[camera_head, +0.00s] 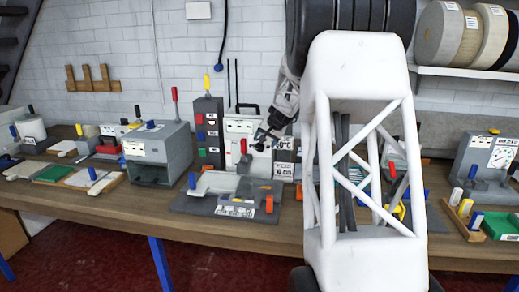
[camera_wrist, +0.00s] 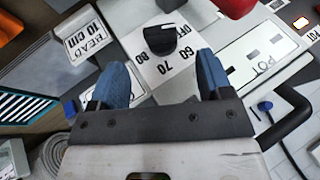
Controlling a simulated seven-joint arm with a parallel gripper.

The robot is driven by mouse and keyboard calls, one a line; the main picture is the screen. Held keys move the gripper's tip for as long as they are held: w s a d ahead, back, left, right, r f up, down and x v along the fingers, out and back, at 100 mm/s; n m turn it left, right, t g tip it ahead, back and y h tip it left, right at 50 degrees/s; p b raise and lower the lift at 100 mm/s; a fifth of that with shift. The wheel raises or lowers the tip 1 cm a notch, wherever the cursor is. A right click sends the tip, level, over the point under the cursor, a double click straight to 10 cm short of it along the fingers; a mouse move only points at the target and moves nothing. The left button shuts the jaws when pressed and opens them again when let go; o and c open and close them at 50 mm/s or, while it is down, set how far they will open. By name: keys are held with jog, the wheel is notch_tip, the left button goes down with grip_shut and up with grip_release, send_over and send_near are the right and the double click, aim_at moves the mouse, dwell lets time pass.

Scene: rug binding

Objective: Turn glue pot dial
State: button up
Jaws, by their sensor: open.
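The glue pot (camera_head: 239,128) is a pale box on the workbench, in the middle of the head view, partly hidden by my gripper. In the wrist view its dial is a black knob (camera_wrist: 161,40) on a white plate (camera_wrist: 172,72) marked OFF, 60, 70 and 80. A label reading POT (camera_wrist: 262,67) is to the right of it. My gripper (camera_wrist: 165,85) is open and empty, its two blue fingertips pointing toward the dial plate. The knob lies beyond the fingertips, roughly centred between them and apart from both. In the head view my gripper (camera_head: 268,138) is close to the pot's front.
A black handle (camera_wrist: 289,122) and a blue-tipped part (camera_wrist: 265,106) are at the right of the wrist view.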

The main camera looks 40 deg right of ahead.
aim_at(260, 148)
jog(key=shift+x, duration=3.6)
jog(key=shift+c, duration=0.4)
jog(key=c, duration=0.8)
jog(key=shift+c, duration=0.2)
jog(key=shift+t+y, duration=0.4)
jog(key=shift+t, duration=0.1)
jog(key=shift+s+d+f+m+t+y, duration=0.1)
jog(key=shift+m+t+y, duration=0.2)
jog(key=shift+t+y, duration=0.5)
jog(key=shift+f+m+t+y, duration=0.1)
jog(key=shift+m+t+y, duration=0.2)
jog(key=shift+t+y, duration=0.45)
jog(key=shift+t, duration=0.45)
